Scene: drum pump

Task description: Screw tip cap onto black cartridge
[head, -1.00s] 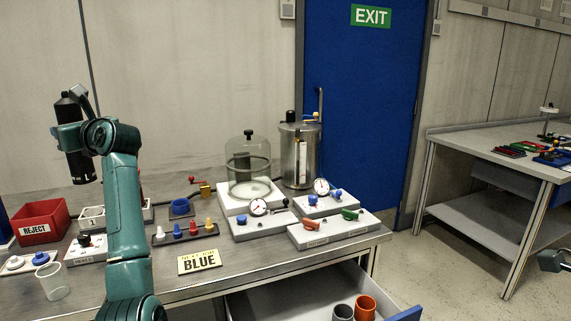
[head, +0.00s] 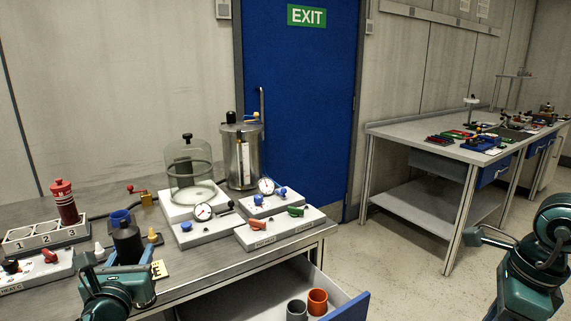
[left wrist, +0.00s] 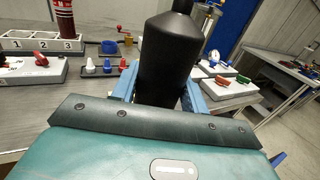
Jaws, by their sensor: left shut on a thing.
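My left gripper (head: 128,268) is shut on the black cartridge (head: 127,243) and holds it roughly upright, neck up, in front of the tip caps. In the left wrist view the cartridge (left wrist: 168,65) fills the middle, its neck cut off by the top edge. A white tip cap (head: 99,250) and a yellow tip cap (head: 153,236) show on either side of it. The left wrist view shows white (left wrist: 90,66), blue (left wrist: 107,65) and red (left wrist: 123,65) caps in a row. My right gripper (head: 478,238) is at the right, away from the bench; its jaw opening is unclear.
A red cartridge (head: 65,203) stands in slot 3 of the numbered rack (head: 24,239). A blue ring-shaped holder (head: 120,217) is behind the black cartridge. A glass bell jar (head: 189,172), gauge panels and a steel drum (head: 241,155) stand farther right. An open drawer (head: 335,303) juts out below.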

